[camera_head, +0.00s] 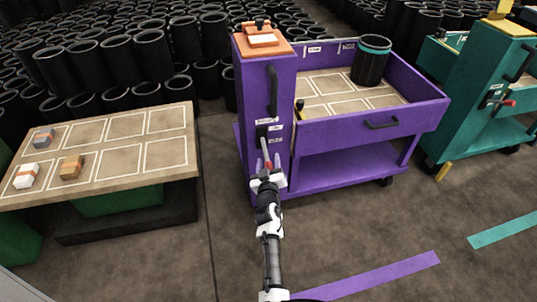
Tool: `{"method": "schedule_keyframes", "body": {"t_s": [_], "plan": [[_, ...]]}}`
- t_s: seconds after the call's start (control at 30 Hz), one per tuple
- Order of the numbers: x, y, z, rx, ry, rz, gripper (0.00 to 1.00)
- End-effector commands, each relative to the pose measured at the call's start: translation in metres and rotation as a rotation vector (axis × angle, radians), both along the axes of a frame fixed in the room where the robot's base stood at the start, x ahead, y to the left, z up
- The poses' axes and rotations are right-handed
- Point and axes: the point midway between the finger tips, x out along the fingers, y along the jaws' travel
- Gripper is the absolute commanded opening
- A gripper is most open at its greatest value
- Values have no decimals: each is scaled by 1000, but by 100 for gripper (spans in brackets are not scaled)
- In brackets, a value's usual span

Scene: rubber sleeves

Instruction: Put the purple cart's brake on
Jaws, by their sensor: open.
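The purple cart (330,165) stands in the middle, with a tall post at its left end. A narrow brake lever with a red end (268,161) shows low on the post's front face, below small white labels, and seems to point down. My gripper (267,168) is open in front of that face, with its fingers around the lever's red end. I cannot tell whether they touch it. The gripper hides the lower part of the post.
A table (190,150) with marked squares and several small blocks stands at the left. A black bin (371,62) sits in the purple cart's tray. A teal cart (461,105) with a red-ended lever (508,102) stands at the right. Black sleeves (150,48) crowd the back. The front floor is clear.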

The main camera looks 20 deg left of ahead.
Motion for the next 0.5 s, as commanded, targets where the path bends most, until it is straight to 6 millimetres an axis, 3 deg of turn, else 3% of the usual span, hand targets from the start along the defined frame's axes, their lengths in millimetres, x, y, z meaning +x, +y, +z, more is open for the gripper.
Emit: {"method": "schedule_keyframes", "body": {"t_s": [0.37,0.5], "plan": [[0,0,0,0,0,0,49],[0,0,0,0,0,0,32]]}}
